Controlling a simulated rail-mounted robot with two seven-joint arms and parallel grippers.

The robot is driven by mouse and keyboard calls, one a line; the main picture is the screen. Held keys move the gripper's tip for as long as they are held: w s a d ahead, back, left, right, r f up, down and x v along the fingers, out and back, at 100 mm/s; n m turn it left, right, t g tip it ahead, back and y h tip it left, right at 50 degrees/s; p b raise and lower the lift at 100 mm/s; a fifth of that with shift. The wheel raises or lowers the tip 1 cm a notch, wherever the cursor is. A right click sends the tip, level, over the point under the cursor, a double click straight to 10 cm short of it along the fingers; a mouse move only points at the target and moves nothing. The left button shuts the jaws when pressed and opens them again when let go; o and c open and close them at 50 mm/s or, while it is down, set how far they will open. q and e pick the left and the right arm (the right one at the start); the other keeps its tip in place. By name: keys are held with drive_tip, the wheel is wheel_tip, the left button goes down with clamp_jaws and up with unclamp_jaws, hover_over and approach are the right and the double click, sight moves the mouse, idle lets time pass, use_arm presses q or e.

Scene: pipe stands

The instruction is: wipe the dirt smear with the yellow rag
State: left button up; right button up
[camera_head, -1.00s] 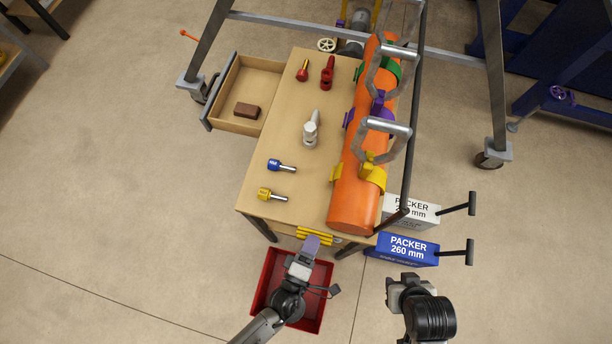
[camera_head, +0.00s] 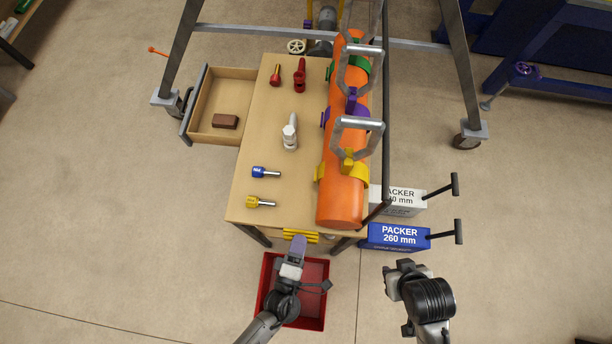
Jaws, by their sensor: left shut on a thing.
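My left gripper (camera_head: 295,257) is at the front of the wooden table, above the back part of a red bin. A yellow piece (camera_head: 300,237) with dark lines lies along the table's front edge, just beyond the purple thing. I cannot tell if it is the yellow rag, or if it touches the purple thing.
The table (camera_head: 255,130) holds an orange pipe (camera_head: 343,200) in coloured clamps, with several small tools left of it. An open drawer (camera_head: 207,132) with a brown block (camera_head: 225,122) juts out left. The red bin (camera_head: 318,318) and blue packer box (camera_head: 398,237) are on the floor.

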sight(286, 240)
use_arm(q)
drive_tip(key=shift+w+a+p, duration=0.2)
drive_tip(key=shift+a+p, duration=0.25)
drive_tip(key=shift+a, duration=1.45)
drive_tip(key=shift+s, duration=0.1)
drive_tip(key=shift+s, duration=0.95)
drive_tip(key=shift+a, duration=0.1)
